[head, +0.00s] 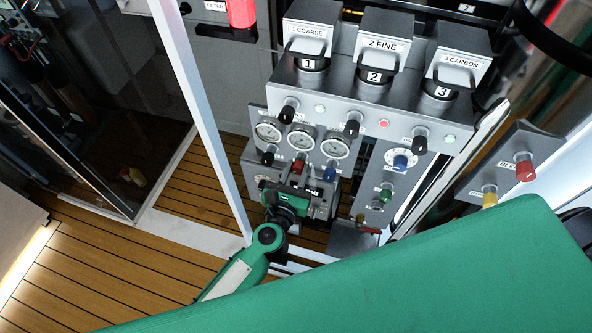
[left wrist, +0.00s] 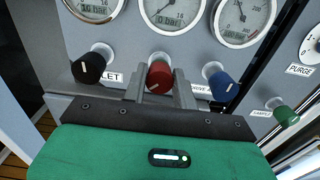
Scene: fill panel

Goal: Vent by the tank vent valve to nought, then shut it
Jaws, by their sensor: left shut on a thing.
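A red knob (head: 298,167) sits in the middle of a row below three round gauges. It also shows in the left wrist view (left wrist: 159,74). My left gripper (head: 304,177) is shut on the red knob, with its fingers (left wrist: 160,88) on either side of it. The knob's label is hidden behind the gripper, so I cannot confirm which valve it is. The middle gauge (left wrist: 172,12) is cut off at the top and seems to show 0 bar. The left gauge (left wrist: 95,6) seems to show 10 bar. My right gripper is not in view.
A black knob (left wrist: 92,67) is close on the left and a blue knob (left wrist: 223,86) close on the right. A green knob (head: 385,195) is further right. Three canisters, including 2 FINE (head: 380,55), stand above. A white post (head: 200,110) rises left of the panel.

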